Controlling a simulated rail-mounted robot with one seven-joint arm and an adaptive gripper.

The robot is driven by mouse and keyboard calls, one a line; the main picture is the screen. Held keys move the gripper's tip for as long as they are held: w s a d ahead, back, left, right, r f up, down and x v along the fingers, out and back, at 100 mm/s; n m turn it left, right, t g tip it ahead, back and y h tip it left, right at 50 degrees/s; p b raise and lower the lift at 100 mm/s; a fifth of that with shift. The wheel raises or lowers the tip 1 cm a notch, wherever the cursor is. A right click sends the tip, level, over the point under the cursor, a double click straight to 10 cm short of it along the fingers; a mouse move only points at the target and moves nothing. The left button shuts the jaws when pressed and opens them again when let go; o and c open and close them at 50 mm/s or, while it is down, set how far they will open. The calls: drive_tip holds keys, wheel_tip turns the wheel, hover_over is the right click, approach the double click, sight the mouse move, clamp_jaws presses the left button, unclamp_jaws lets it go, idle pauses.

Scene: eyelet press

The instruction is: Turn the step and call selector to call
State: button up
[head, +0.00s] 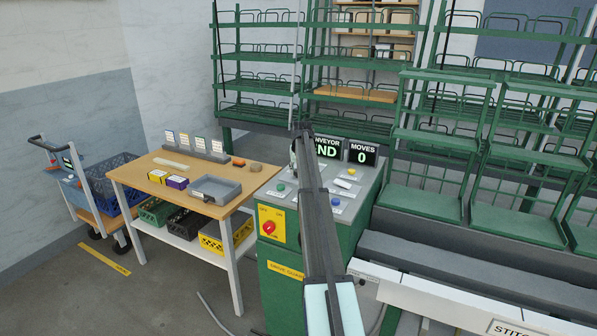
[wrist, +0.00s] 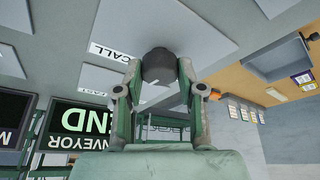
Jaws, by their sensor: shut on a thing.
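In the wrist view a dark round selector knob (wrist: 158,64) stands on a light grey plate of the console. A white label reading CALL (wrist: 110,52) is beside it, to its left in the picture. My gripper (wrist: 160,78) has one finger on each side of the knob and is shut on it. The knob's pointer cannot be made out, so I cannot tell which way it is set. In the head view my arm crosses the green console (head: 283,255) and hides the knob and most of my gripper.
Two displays stand at the console's back, a conveyor display (head: 328,148) ending in ND and a moves display (head: 362,152) showing 0. A red knob on a yellow plate (head: 268,228) is at the front. A wooden bench (head: 160,190) is left; green racks (head: 425,200) stand right.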

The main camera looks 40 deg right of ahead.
drive_tip(key=m+g+h, duration=0.1)
drive_tip(key=m, duration=0.4)
drive_tip(key=shift+w+a+f, duration=0.1)
idle(0.4)
drive_tip(key=o, duration=1.1)
drive_tip(key=v, duration=1.2)
drive_tip(key=shift+w+a, duration=0.2)
